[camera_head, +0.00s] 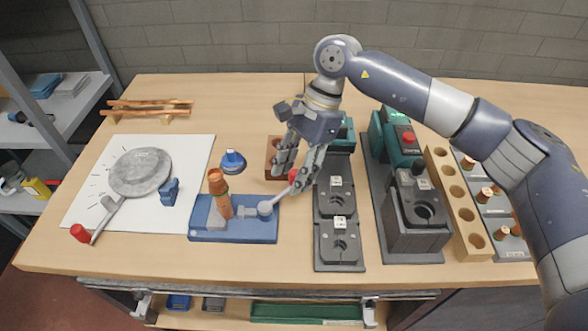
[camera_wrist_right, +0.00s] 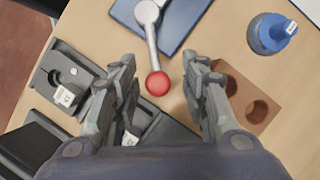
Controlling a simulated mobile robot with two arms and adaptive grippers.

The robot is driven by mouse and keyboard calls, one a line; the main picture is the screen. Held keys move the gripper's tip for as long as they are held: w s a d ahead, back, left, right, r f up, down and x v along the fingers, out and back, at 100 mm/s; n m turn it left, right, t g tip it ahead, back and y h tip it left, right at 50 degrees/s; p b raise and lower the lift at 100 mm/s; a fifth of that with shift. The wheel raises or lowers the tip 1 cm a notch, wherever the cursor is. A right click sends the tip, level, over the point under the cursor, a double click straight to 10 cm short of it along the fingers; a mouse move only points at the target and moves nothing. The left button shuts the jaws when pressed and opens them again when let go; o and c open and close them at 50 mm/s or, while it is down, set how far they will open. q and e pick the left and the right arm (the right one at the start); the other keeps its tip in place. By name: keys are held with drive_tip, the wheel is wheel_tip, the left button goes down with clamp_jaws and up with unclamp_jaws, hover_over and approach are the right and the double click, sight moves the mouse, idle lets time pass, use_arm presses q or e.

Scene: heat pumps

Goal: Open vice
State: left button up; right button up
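The blue vice (camera_head: 235,230) lies on the wooden table, left of centre in the head view. A copper-coloured part (camera_head: 219,192) stands upright at its jaws. The vice's grey lever (camera_head: 283,197) runs up and right and ends in a red ball (camera_head: 293,175). In the right wrist view the red ball (camera_wrist_right: 158,83) sits between the fingers, with a gap on each side. My right gripper (camera_head: 300,185) is open around the ball, and the head view partly hides the ball behind a finger. My left gripper is not in view.
A wooden block with holes (camera_head: 275,158) and a blue-grey knob-shaped tool (camera_head: 232,161) stand behind the vice. Dark fixtures (camera_head: 340,240) stand close to the right. A white sheet with a round grey disc (camera_head: 140,172) lies left. The table front is clear.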

drive_tip(key=v, duration=1.2)
drive_tip(key=shift+r, duration=0.1)
